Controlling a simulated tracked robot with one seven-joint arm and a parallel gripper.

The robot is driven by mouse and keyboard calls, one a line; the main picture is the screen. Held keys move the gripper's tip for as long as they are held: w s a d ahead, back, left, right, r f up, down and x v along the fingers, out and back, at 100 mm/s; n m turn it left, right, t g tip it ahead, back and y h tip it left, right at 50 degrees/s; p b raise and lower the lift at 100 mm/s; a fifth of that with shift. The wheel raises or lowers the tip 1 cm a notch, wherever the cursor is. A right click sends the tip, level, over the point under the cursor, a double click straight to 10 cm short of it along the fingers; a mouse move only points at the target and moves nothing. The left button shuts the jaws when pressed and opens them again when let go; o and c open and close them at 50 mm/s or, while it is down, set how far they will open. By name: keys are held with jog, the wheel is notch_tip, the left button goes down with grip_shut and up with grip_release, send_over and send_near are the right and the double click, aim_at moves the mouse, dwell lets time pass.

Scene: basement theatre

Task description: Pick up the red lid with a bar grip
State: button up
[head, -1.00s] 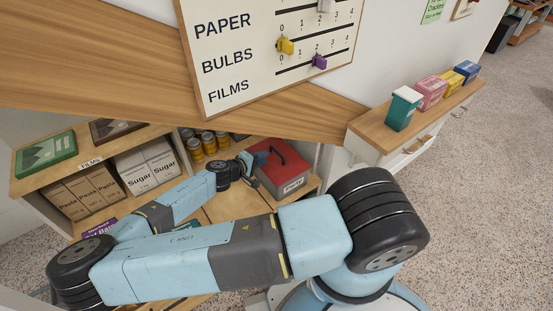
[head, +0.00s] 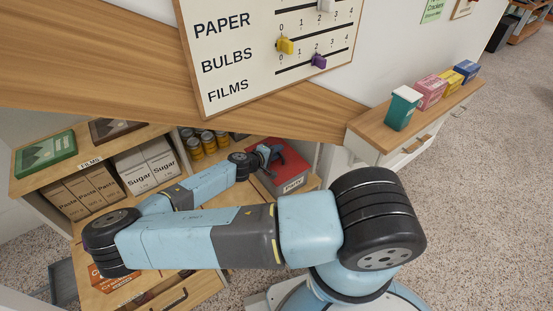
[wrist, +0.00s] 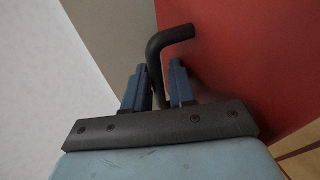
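The red lid (head: 293,158) is on top of a box labelled "Party" (head: 293,184) in the shelf's lower opening. In the head view my gripper (head: 270,154) is at the lid's left part and covers most of its handle. In the wrist view the red lid (wrist: 245,55) fills the right side. Its black bar handle (wrist: 157,58) bends over and runs down between my two blue fingers. My gripper (wrist: 157,75) looks open around the bar, with a small gap at the right finger. Contact with the left finger cannot be told.
Several cans (head: 205,140) stand left of my gripper, with sugar packs (head: 145,165) and pasta packs (head: 88,192) farther left. A wooden counter edge (head: 150,85) runs above. A side shelf (head: 385,130) with small boxes is at right.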

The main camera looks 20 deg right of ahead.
grip_shut()
jog(key=shift+r, duration=0.1)
dwell(0.3)
